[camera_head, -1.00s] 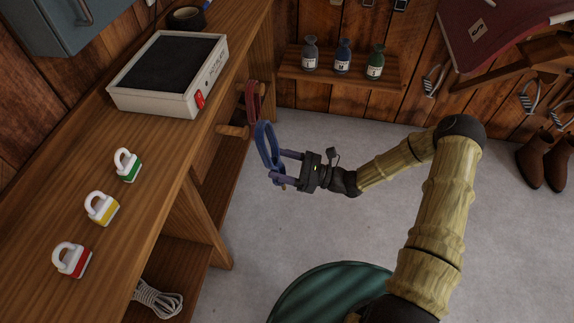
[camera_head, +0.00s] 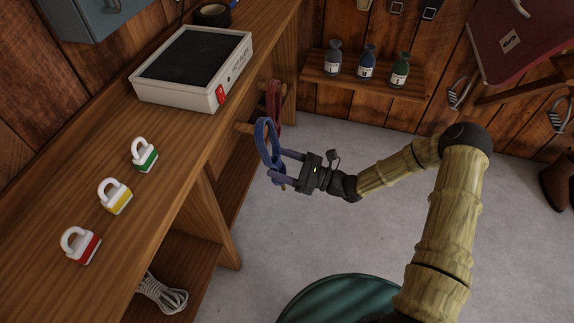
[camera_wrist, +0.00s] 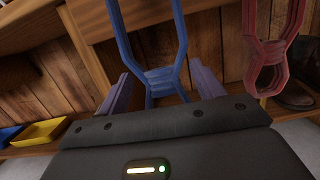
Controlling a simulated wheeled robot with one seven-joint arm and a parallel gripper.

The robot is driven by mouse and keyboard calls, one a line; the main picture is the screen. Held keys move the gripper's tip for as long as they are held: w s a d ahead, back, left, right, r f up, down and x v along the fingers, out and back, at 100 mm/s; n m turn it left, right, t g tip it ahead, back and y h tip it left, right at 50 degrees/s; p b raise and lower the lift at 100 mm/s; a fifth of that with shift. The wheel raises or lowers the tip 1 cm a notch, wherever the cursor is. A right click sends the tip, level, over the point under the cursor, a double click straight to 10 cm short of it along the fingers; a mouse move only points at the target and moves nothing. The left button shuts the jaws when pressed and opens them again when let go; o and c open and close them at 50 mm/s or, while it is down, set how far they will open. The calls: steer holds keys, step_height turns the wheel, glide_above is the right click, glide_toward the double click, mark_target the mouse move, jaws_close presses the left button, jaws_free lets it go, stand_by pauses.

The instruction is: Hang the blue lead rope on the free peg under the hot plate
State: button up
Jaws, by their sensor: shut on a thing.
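The blue lead rope (camera_head: 268,158) is a long loop held upright between the fingers of my gripper (camera_head: 277,166), which is shut on its lower part. The wrist view shows its two strands (camera_wrist: 177,32) rising from the bunched part between the fingers. The hot plate (camera_head: 186,84) sits on the bench top. Below it, a wooden peg (camera_head: 243,128) sticks out from the bench front, and the upper loop overlaps its outer end. I cannot tell whether the peg passes through the loop. A red rope (camera_head: 273,97) hangs on the farther peg, also in the wrist view (camera_wrist: 250,40).
Green (camera_head: 145,157), yellow (camera_head: 115,196) and red (camera_head: 81,246) padlocks stand on the bench (camera_head: 180,165). A pale coiled rope (camera_head: 162,295) lies on the lower shelf. Bottles stand on a wall shelf (camera_head: 350,80). Floor right of the bench is open, with a green round object (camera_head: 340,300) in front.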

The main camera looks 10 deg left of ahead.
steer(key=shift+a, duration=0.65)
steer(key=shift+w+a+f+p, duration=0.1)
steer(key=shift+a+f+p, duration=0.25)
steer(key=shift+a, duration=0.2)
steer(key=shift+f, duration=0.15)
